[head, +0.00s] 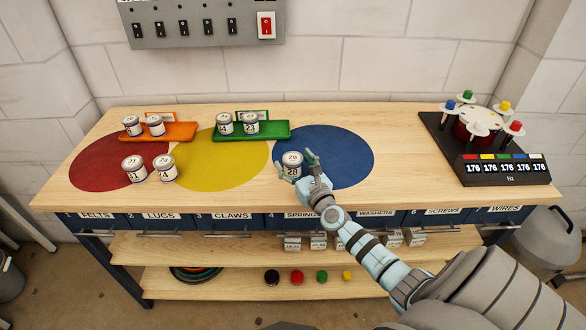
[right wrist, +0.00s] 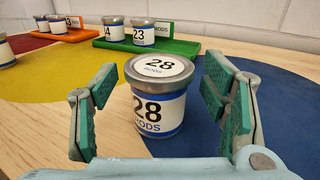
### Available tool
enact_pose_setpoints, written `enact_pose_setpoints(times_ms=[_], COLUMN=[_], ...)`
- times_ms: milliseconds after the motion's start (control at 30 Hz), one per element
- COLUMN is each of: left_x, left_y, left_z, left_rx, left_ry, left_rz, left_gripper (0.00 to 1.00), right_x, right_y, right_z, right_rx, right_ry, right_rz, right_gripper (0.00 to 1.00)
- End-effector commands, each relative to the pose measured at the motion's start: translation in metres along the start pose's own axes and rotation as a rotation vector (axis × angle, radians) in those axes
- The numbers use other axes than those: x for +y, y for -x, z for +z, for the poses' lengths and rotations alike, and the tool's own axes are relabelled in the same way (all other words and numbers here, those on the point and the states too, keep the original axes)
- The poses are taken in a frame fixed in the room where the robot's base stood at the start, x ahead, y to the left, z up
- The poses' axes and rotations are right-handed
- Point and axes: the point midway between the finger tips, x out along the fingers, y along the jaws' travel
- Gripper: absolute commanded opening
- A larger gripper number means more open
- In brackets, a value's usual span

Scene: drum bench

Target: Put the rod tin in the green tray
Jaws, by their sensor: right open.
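The rod tin (head: 291,164), white and blue with a grey lid, stands upright at the left edge of the blue circle. In the right wrist view the tin (right wrist: 158,98) reads "28 RODS". My right gripper (head: 297,167) is open, with its green-padded fingers on either side of the tin; the pads (right wrist: 158,112) show gaps to it. The green tray (head: 276,130) lies at the back, over the yellow circle's far edge, and holds two tins on its left and middle. Its right end is bare. My left gripper is not in view.
An orange tray (head: 184,131) with two tins stands left of the green tray. A drum device with a display (head: 505,168) stands at the right.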

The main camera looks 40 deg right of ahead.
Motion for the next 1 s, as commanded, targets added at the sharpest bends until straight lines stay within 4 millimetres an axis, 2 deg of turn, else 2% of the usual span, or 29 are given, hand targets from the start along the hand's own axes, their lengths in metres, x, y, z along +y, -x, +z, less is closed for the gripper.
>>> enact_pose_setpoints(times_ms=[100,267,600,867,1000], left_x=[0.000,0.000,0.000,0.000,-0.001], left_y=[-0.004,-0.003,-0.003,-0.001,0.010], left_z=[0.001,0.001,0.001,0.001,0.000], left_rx=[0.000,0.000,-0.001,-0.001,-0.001], left_ry=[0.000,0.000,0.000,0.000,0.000], left_rz=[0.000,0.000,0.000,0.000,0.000], left_gripper=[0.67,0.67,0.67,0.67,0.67], right_x=[0.000,0.000,0.000,0.001,0.003], right_y=[-0.009,-0.009,-0.008,-0.008,-0.009], right_z=[-0.002,-0.001,-0.001,0.001,0.013], right_rx=[0.001,0.001,0.001,0.001,0.000], right_ry=[-0.001,0.000,0.001,0.001,0.001], right_rz=[0.001,0.001,0.001,0.002,0.005], right_gripper=[0.68,0.66,0.13,0.13,0.13])
